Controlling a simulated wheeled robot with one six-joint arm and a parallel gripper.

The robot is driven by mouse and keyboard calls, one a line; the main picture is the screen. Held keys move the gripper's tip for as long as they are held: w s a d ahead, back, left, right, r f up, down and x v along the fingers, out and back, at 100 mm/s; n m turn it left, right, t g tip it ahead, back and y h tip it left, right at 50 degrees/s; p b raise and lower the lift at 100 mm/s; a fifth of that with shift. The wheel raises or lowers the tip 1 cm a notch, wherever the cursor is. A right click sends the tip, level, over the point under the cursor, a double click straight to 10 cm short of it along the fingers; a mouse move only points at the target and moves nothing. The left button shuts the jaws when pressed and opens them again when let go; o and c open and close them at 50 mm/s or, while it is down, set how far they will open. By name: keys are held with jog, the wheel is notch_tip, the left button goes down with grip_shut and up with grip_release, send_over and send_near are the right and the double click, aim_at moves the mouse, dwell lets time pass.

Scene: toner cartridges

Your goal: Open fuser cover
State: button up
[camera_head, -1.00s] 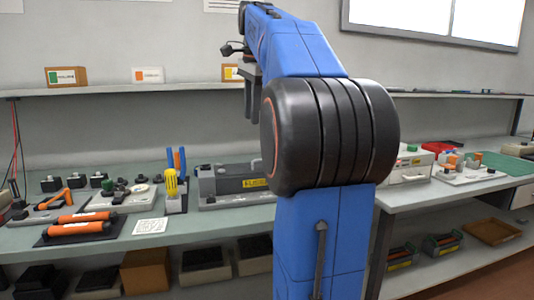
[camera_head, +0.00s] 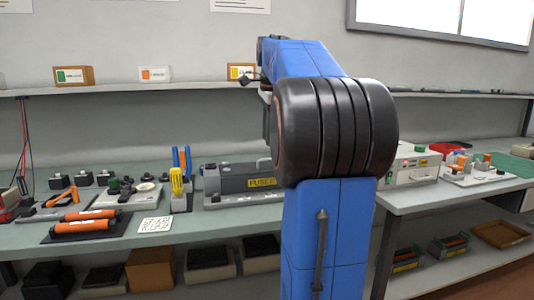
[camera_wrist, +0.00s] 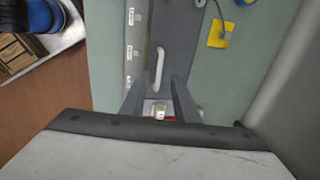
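The fuser unit (camera_head: 225,184) is a long grey box on the bench, left of my arm, with a yellow FUSER label (camera_head: 262,183). My black arm joint hides its right end. Its pale handle (camera_head: 264,163) stands on top. In the wrist view the grey cover (camera_wrist: 170,25) fills the upper middle, with the white handle (camera_wrist: 155,66) lengthwise on it. My gripper (camera_wrist: 158,82) is open, its two fingers apart. The handle appears between and just beyond the fingertips; I see no contact. A small light metal part with red beside it (camera_wrist: 158,110) shows between the fingers.
A holder with yellow- and blue-handled tools (camera_head: 179,190) stands just left of the fuser. Orange rollers (camera_head: 84,226) lie further left. A shelf (camera_head: 150,88) runs above the bench. A second bench with a white box (camera_head: 410,168) is at right.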

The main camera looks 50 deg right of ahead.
send_over(267, 170)
notch_tip(267, 170, down, 7)
jog(key=shift+w+d+r, duration=0.15)
grip_shut()
